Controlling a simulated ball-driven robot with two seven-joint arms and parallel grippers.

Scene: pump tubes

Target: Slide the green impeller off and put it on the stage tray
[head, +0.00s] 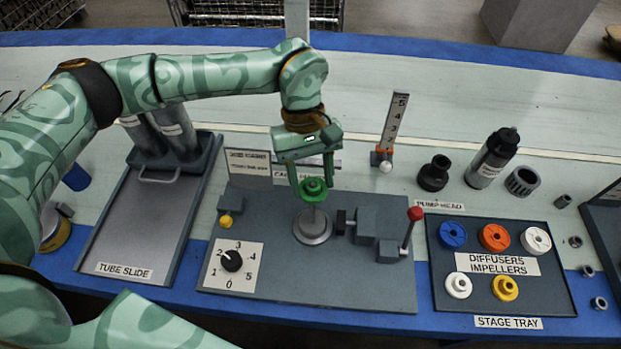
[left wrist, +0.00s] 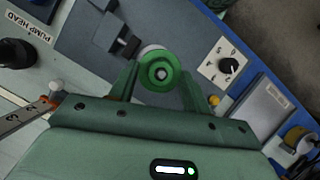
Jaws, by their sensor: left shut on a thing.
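The green impeller (head: 313,187) is around the upright shaft (head: 312,219) that stands on a round base on the grey fixture plate (head: 270,275). My left gripper (head: 313,180) comes down from above and is shut on the green impeller. In the left wrist view the green impeller (left wrist: 160,73) sits between the two fingers, with the shaft end showing in its centre. The stage tray (head: 565,290) is at the right and holds blue, orange and white discs at the back, and white and yellow impellers in front. My right gripper is not in view.
A red-topped lever (head: 415,214) and a grey clamp block (head: 375,225) stand between the shaft and the tray. A ruler post (head: 394,120), a black pump head (head: 434,174) and a bottle (head: 492,158) stand behind. The tube slide (head: 140,225) is at left.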

